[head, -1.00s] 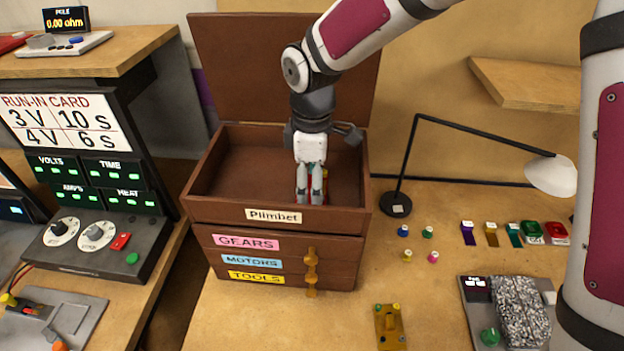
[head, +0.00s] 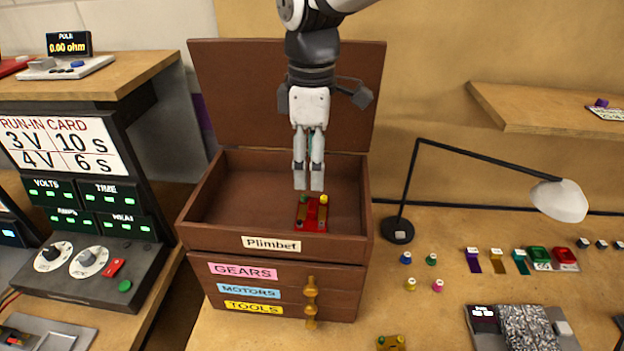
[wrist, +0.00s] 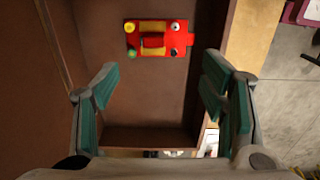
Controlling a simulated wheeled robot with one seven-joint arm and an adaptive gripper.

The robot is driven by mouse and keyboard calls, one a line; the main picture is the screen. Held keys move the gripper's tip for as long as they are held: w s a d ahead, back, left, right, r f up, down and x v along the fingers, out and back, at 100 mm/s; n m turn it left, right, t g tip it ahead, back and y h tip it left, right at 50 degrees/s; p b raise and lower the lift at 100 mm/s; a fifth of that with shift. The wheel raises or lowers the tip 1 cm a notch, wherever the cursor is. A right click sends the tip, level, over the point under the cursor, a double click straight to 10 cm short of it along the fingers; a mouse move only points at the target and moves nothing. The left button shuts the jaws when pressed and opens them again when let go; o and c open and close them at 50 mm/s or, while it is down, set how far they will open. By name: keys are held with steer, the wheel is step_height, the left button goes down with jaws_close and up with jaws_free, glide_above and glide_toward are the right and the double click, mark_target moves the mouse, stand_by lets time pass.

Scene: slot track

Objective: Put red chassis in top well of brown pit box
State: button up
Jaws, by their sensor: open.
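The red chassis (head: 312,213) lies on the floor of the top well of the brown pit box (head: 212,210), toward its right front. The box lid stands open at the back. The chassis carries a green and a yellow piece on its far edge. In the wrist view the chassis (wrist: 157,39) is flat on the brown floor, clear of the walls. My gripper (head: 308,188) is above the well, behind and above the chassis, apart from it. Its fingers (wrist: 163,105) are spread and empty in the wrist view.
The box front has drawers labelled GEARS, MOTORS and TOOLS (head: 254,308), with brown latches. Small coloured pegs and pieces lie on the bench. A control panel (head: 85,262) stands to the left.

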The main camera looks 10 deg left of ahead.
steer(key=shift+r, duration=0.5)
steer(key=s+d+r+m+t, duration=0.1)
steer(key=s+d+r+m, duration=0.15)
steer(key=d, duration=0.25)
steer(key=s+d+r+m+t, duration=0.1)
steer(key=s+d+m, duration=0.1)
steer(key=d+m, duration=0.3)
steer(key=s+d+r+m+t, duration=0.1)
steer(key=s+d+r+m, duration=0.1)
steer(key=d, duration=0.4)
steer(key=s+d+f+m+t, duration=0.1)
steer(key=s+d+m+t, duration=0.1)
steer(key=s+d+m, duration=0.7)
steer(key=shift+s+d+f, duration=0.15)
steer(key=shift+s+d, duration=0.5)
steer(key=shift+s, duration=0.45)
